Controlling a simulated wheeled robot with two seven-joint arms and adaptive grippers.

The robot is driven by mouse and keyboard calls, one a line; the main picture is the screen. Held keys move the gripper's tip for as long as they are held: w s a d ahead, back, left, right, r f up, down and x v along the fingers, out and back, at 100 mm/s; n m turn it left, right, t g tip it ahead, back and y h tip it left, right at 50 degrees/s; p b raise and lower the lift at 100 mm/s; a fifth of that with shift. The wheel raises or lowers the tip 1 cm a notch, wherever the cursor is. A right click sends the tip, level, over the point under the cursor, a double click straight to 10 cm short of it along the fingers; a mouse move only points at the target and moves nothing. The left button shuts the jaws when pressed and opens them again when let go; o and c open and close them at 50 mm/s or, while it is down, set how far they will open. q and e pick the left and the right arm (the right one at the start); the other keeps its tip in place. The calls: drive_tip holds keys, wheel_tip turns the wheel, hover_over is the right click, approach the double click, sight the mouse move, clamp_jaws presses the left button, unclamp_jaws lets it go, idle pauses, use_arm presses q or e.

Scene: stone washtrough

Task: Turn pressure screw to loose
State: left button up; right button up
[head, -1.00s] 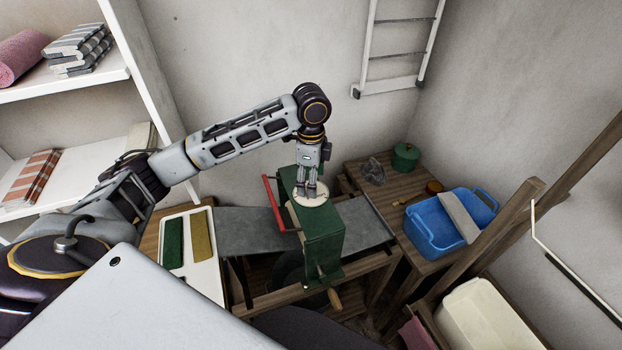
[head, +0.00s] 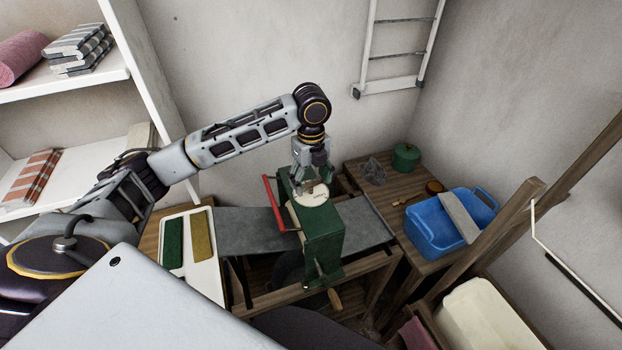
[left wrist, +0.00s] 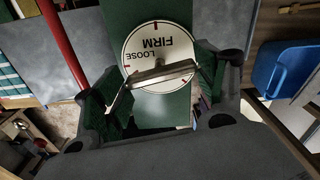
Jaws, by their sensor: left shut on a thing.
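The pressure screw's metal crossbar (left wrist: 162,74) shows in the left wrist view between my left gripper's two green-padded fingers (left wrist: 160,92). The gripper is shut on it. Beneath it is a round white dial (left wrist: 158,45) marked LOOSE and FIRM, with red marks. The bar lies slightly tilted across the dial's lower part in that view; which mark the screw points to, I cannot tell. In the head view the dial (head: 316,197) sits on top of the green wringer (head: 323,238), and my left gripper (head: 310,187) points down at it. My right gripper is out of view.
A red bar (head: 273,205) runs along the wringer's left side, and a wooden crank handle (head: 334,299) hangs at its front. A blue tub (head: 438,238) and a green pot (head: 405,157) stand at the right. A white tray (head: 207,280) lies to the left.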

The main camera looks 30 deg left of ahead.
sight(311, 181)
use_arm(q)
drive_tip(key=shift+r+m, duration=0.1)
drive_tip(key=shift+m, duration=1)
drive_tip(key=o, duration=1)
wheel_tip(311, 181, up, 12)
idle(0.4)
idle(0.6)
